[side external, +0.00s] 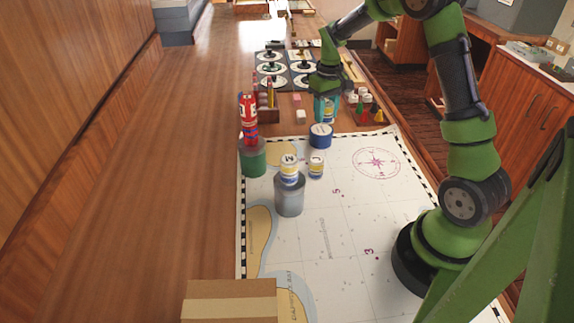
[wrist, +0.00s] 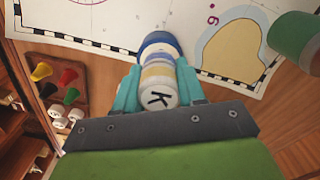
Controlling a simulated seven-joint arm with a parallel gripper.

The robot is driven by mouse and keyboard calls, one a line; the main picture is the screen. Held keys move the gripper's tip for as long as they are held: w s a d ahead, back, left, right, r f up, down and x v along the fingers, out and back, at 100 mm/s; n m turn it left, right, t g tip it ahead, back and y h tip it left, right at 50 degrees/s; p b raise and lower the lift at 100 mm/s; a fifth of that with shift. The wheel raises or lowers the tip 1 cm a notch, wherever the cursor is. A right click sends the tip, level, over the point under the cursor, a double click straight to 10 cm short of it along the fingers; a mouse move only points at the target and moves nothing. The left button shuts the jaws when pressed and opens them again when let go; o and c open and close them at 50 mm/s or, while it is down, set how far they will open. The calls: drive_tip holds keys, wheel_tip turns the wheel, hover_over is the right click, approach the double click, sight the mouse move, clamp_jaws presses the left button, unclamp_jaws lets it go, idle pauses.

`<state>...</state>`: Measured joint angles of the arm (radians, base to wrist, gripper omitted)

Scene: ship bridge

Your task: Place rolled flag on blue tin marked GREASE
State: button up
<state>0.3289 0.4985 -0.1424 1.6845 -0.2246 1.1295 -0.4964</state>
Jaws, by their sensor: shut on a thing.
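My gripper (side external: 326,112) is shut on a rolled flag (wrist: 158,84), banded white, blue and yellow with a black K on its end. In the side view the held flag is mostly hidden by the teal fingers, just beyond the chart's far edge. The blue tin (side external: 321,135) stands on the chart close to the gripper, on the camera's side, with nothing on top. In the wrist view the blue tin (wrist: 157,43) shows just past the flag's far end; I cannot tell whether they touch. I cannot read GREASE on it.
Another flag (side external: 289,170) stands on a grey tin (side external: 289,201), and one (side external: 316,166) stands on the chart. A board of coloured pegs (side external: 372,115) is right of the gripper. A cardboard box (side external: 229,301) sits near.

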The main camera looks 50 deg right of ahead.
sight(321, 129)
drive_tip(key=shift+w+d+f, duration=0.1)
drive_tip(key=shift+w+d, duration=0.1)
drive_tip(key=shift+w, duration=0.25)
drive_tip(key=shift+w+d, duration=0.2)
drive_tip(key=shift+w, duration=0.25)
drive_tip(key=shift+s+f, duration=0.1)
drive_tip(key=shift+f, duration=1.6)
drive_tip(key=shift+f, duration=0.15)
drive_tip(key=o, duration=1)
drive_tip(key=shift+o, duration=0.2)
